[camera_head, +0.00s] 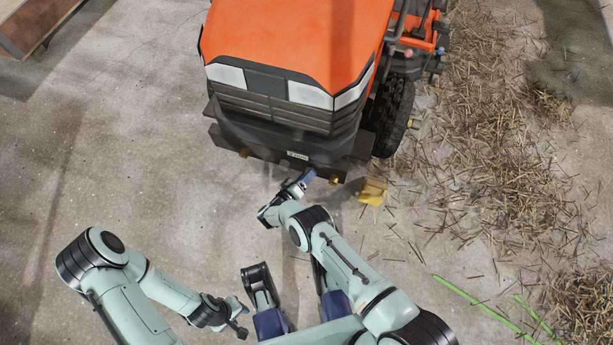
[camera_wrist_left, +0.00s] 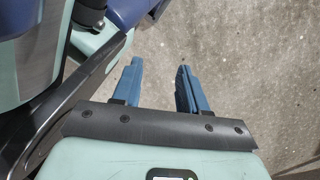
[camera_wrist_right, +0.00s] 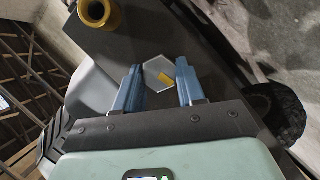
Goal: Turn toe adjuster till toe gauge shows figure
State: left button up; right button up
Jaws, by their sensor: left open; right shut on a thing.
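The toe adjuster shows in the right wrist view as a pale hexagonal head (camera_wrist_right: 157,75) with a yellow mark, set against a dark plate. My right gripper (camera_wrist_right: 159,68) has its blue fingers shut on either side of it. In the head view the right gripper (camera_head: 309,177) reaches under the tractor's front, hiding the adjuster there. The toe gauge (camera_head: 297,155) is a small pale display on the tractor's front; its figure is too small to read surely. My left gripper (camera_wrist_left: 160,68) is open and empty above bare floor; it also shows low in the head view (camera_head: 243,322).
The orange tractor (camera_head: 290,40) stands ahead, its dark front wheel (camera_head: 394,115) at right. A brass fitting (camera_wrist_right: 98,14) is near the right gripper. A yellow block (camera_head: 372,191) lies on the floor.

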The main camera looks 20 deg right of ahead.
jog(key=shift+w+d+r, duration=0.1)
jog(key=shift+w+r, duration=0.05)
jog(key=o, duration=1)
jog(key=shift+o, duration=0.2)
pick_arm(q)
jog(key=shift+t, duration=0.8)
jog(key=w, duration=0.1)
jog(key=w+r+p, duration=0.1)
jog(key=w, duration=0.1)
jog(key=w+r+p, duration=0.1)
jog(key=shift+w+d+r, duration=0.15)
jog(key=shift+w+d, duration=0.15)
pick_arm(e)
jog(key=v, duration=1.3)
jog(key=shift+a, duration=0.2)
